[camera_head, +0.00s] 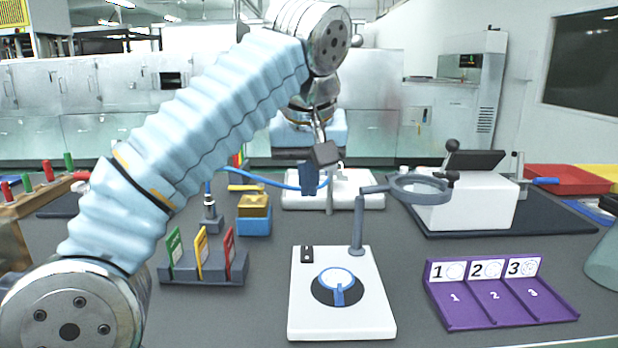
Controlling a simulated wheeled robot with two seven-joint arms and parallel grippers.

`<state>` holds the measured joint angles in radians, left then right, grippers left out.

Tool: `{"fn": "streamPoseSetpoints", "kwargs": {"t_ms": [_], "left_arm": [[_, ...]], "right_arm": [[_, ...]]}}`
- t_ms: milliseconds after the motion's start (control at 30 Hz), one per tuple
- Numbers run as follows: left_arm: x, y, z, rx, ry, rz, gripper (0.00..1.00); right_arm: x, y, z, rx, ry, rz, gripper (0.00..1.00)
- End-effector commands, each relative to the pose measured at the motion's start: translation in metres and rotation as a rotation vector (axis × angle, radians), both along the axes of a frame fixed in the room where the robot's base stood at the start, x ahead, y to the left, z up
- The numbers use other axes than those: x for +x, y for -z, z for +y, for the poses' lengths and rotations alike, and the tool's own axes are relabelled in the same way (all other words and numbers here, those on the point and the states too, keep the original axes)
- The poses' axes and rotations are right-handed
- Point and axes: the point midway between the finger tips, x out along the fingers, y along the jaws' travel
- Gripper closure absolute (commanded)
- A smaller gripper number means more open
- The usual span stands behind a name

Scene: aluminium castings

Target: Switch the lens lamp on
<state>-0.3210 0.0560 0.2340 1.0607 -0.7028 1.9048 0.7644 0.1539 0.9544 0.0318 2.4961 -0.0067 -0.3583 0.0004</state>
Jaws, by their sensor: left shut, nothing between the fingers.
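The lens lamp has a white base (368,318), a grey upright post (358,226) and a round grey lens ring (446,190) reaching out to the right. On the base's far left corner is a small black switch-like block (307,254). I cannot tell whether the lamp is lit. My left gripper (309,191) is shut and empty, pointing down above and behind the base, left of the post. My right gripper is not in view.
A grey rack (205,272) with green, yellow and red cards stands left of the lamp. A purple numbered tray (500,300) lies to the right. Behind are a blue and yellow block (254,222), a white device (468,205) and a red bin (565,180).

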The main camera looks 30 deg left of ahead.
Motion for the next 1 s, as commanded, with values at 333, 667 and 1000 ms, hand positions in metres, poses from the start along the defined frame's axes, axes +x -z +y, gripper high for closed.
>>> {"fn": "streamPoseSetpoints", "kwargs": {"t_ms": [333, 667, 1000], "left_arm": [[-0.0001, -0.0012, 0.0000, 0.001, 0.000, -0.001, 1.00], [0.0037, -0.0026, 0.0034, 0.001, -0.001, 0.023, 1.00], [0.0036, -0.0036, 0.0033, -0.002, 0.004, 0.026, 1.00]], "right_arm": [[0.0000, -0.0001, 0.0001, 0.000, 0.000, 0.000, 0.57], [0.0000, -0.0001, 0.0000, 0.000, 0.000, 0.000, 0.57], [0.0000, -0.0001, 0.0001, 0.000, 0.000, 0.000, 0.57]]}}
